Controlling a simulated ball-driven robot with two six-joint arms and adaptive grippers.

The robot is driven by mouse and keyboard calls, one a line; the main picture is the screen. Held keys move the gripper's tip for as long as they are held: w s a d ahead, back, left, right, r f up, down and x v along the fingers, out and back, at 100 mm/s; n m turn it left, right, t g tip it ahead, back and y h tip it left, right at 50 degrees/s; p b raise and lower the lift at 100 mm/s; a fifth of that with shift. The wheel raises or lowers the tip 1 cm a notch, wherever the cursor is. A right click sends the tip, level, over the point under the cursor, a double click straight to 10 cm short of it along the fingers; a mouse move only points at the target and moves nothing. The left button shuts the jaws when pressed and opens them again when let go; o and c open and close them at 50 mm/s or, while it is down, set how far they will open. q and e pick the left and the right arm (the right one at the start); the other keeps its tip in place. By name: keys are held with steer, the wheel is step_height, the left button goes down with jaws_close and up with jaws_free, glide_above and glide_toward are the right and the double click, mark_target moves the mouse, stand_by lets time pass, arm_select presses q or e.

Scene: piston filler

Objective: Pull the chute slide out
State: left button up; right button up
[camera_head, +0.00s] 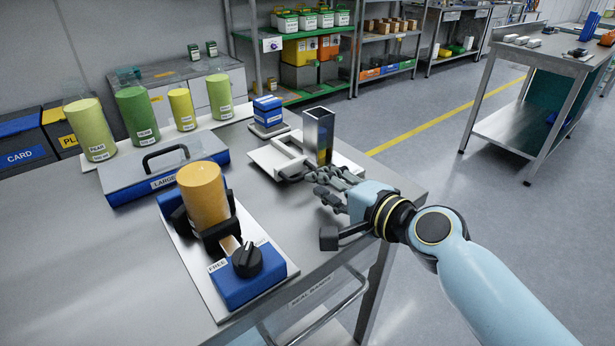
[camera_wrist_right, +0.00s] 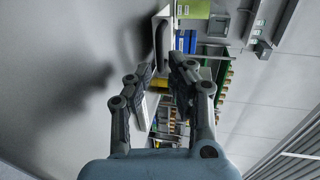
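The chute is an upright, open-topped metal box (camera_head: 319,133) on a white base at the table's right end. The white slide (camera_head: 268,158) lies flat at its left, with a dark handle (camera_head: 291,176) at its near edge. My right gripper (camera_head: 318,184) is just right of the handle, low over the table; contact cannot be made out. In the right wrist view its fingers (camera_wrist_right: 160,72) stand apart with a clear gap and nothing between them. A dark curved bar shows beyond the fingertips. My left gripper is not in view.
An orange cylinder (camera_head: 201,192) stands in a holder behind a blue knob box (camera_head: 248,283) at the front. A blue-edged case (camera_head: 163,178) with a black handle lies left. Green and yellow cylinders (camera_head: 137,115) and a blue block (camera_head: 267,111) stand behind.

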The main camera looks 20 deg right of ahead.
mark_target(309, 193)
steer(key=shift+x, duration=2.35)
steer(key=shift+c, duration=0.4)
jaws_close()
steer(key=shift+s, duration=0.1)
